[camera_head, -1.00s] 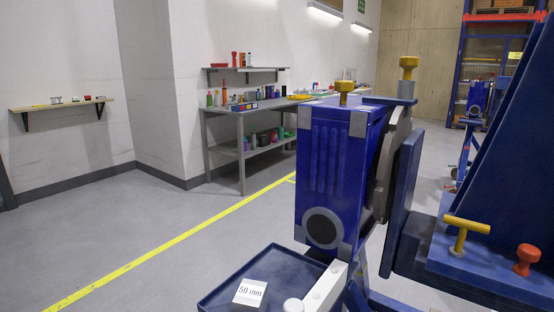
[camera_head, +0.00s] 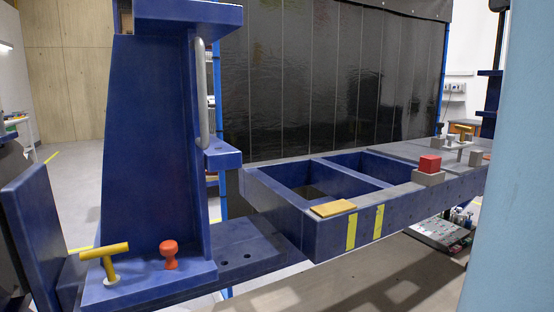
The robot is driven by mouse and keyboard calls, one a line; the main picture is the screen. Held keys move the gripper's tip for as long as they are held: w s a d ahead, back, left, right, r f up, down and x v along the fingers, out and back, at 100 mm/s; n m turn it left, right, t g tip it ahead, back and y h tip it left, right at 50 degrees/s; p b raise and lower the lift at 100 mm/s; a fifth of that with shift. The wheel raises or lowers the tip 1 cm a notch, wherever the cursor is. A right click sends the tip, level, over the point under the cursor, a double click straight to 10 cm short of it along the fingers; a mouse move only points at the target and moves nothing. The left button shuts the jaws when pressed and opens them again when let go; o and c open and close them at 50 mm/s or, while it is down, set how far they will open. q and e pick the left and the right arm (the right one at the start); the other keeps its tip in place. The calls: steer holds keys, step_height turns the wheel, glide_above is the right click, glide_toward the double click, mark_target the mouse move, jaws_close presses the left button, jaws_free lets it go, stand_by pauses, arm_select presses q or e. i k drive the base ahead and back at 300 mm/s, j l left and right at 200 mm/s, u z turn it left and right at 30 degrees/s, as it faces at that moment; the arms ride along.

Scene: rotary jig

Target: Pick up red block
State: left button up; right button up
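The red block (camera_head: 430,164) is a small red box. It rests on top of a grey block (camera_head: 428,178) near the front edge of the blue jig frame (camera_head: 325,228), right of centre in the head view. Neither of my grippers shows in the head view, so I cannot see whether they are open or shut.
A tall blue upright (camera_head: 150,130) stands at the left, with a yellow T-handle (camera_head: 105,258) and a red knob (camera_head: 169,254) on its base. A yellow plate (camera_head: 334,208) lies on the frame's near corner. A dark curtain (camera_head: 320,80) hangs behind. A pale blue surface (camera_head: 520,180) blocks the right edge.

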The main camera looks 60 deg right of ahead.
mark_target(431, 164)
steer(key=z, duration=2.8)
steer(key=i+l+u, duration=0.1)
steer(key=i+l, duration=0.45)
steer(key=l, duration=0.15)
steer(key=i+l+u, duration=0.15)
steer(key=l, duration=0.25)
steer(key=i, duration=0.1)
